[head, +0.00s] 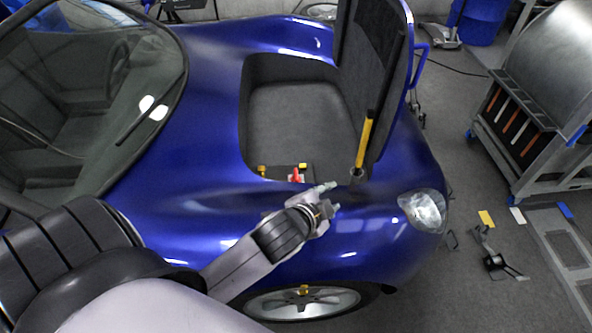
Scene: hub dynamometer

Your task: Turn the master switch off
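The master switch (295,176) shows as a small red part on a dark panel at the near edge of the car's open front compartment. Brass-yellow fittings sit to either side of it. My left gripper (335,197) is over the blue fender, just right of and below the switch in the picture, apart from it. Its two fingers look spread, with nothing between them. The switch's exact handle position is too small to tell. My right gripper is not in view.
The blue car (375,235) fills the middle. Its raised lid (372,70) and a yellow strut (365,138) stand right of the compartment. A metal rack (520,110) stands at the right. Small items lie on the floor there.

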